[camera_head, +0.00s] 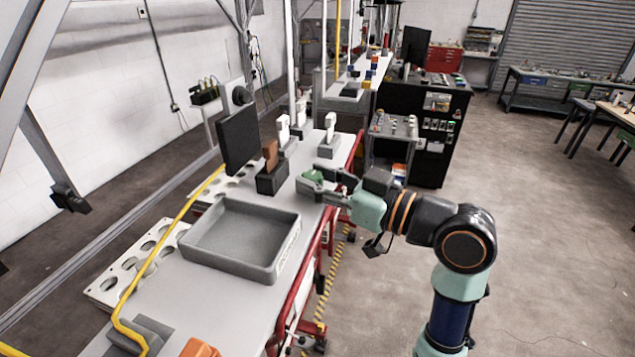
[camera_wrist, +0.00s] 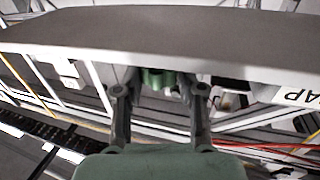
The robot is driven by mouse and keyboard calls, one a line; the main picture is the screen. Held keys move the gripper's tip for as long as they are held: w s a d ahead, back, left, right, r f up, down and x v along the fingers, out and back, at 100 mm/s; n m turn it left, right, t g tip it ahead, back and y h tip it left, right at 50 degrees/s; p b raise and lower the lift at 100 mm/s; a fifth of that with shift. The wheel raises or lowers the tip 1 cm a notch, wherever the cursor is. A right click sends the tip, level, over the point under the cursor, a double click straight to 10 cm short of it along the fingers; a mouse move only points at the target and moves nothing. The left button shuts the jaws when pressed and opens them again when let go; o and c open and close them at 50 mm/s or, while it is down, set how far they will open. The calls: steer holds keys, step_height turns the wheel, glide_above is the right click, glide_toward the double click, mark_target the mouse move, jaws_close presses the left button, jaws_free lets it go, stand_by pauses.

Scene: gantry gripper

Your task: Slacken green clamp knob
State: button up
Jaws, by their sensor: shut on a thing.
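In the wrist view the green knob (camera_wrist: 158,78) shows between the two fingertips of my gripper (camera_wrist: 160,90), below a grey surface. The gripper is shut on the knob. The knob's upper part and the rest of the clamp are hidden, and how the knob is turned cannot be told.
A grey tray (camera_head: 205,262) stands on the bench (camera_head: 203,325) to the front left. A brown block (camera_head: 270,154) sits in a dark stand (camera_head: 271,180) close to the knob. A monitor (camera_head: 238,140) stands behind. Open floor (camera_head: 530,200) lies to the right.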

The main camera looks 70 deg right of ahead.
mark_target(319, 173)
steer(key=n+y, duration=0.1)
steer(key=y, duration=0.1)
steer(key=n+y+b, duration=0.1)
steer(key=n+y, duration=0.1)
steer(key=y, duration=0.1)
steer(key=n+y+b, duration=0.1)
steer(key=n+y, duration=0.1)
steer(key=y, duration=0.1)
steer(key=shift+d+f, duration=0.1)
steer(key=shift+d, duration=0.3)
steer(key=n+g+y, duration=0.2)
steer(key=n+y, duration=0.1)
steer(key=y, duration=0.2)
steer(key=shift+d+n+b, duration=0.1)
steer(key=shift+n+b, duration=0.25)
steer(key=shift+n, duration=0.05)
steer(key=shift+w+n+g+y, duration=0.1)
steer(key=shift+n+g+y, duration=0.95)
steer(key=shift+y, duration=0.35)
steer(key=o, duration=1.1)
steer(key=shift+o, duration=0.2)
step_height(319, 173, up, 10)
steer(key=shift+r, duration=0.1)
